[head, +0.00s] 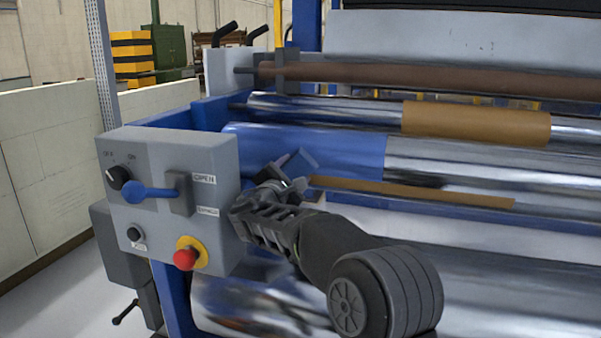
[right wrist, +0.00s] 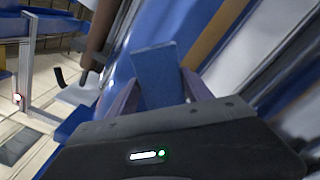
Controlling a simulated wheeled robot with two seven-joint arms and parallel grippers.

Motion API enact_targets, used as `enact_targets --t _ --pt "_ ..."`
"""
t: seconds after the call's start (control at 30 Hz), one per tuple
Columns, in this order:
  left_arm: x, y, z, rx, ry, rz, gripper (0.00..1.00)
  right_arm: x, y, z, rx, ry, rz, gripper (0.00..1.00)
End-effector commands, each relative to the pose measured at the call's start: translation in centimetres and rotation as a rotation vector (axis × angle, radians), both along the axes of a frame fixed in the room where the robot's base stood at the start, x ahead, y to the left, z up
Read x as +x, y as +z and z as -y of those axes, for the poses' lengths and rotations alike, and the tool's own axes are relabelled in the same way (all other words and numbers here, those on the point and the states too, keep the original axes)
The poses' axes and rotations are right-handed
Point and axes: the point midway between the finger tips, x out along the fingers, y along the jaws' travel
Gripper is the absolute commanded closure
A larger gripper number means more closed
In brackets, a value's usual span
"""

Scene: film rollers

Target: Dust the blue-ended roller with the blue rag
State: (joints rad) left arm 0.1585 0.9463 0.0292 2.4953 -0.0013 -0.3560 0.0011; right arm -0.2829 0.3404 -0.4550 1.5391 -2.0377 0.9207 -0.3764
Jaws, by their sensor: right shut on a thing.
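The blue-ended roller (head: 340,148) runs across the machine in the head view, with a blue left end and a shiny chrome length to the right. My right gripper (head: 291,173) is at the front of its blue end. It is shut on the blue rag (head: 303,160), which shows as a small flat blue piece. In the right wrist view the rag (right wrist: 156,75) stands up between the two fingers, against the blue surface behind. I cannot tell whether the rag touches the roller. My left gripper is not in view.
A grey control box (head: 165,222) with a blue-handled knob and a red button (head: 186,258) stands just left of my right gripper. A chrome roller with a brown band (head: 476,122) lies above, and a brown strip (head: 420,191) below. A wide chrome roller (head: 500,300) is lower.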

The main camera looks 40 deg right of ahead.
Motion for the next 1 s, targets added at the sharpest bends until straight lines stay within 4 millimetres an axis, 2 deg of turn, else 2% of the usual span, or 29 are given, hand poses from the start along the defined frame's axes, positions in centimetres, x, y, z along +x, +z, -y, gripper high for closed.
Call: enact_targets --t 0.37,1.0 --pt "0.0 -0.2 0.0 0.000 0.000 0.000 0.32 -0.2 0.0 -0.2 0.001 -0.001 0.001 0.74" --pt "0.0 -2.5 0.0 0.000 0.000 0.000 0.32 -3.4 -0.1 -4.8 0.001 -0.001 0.001 0.74"
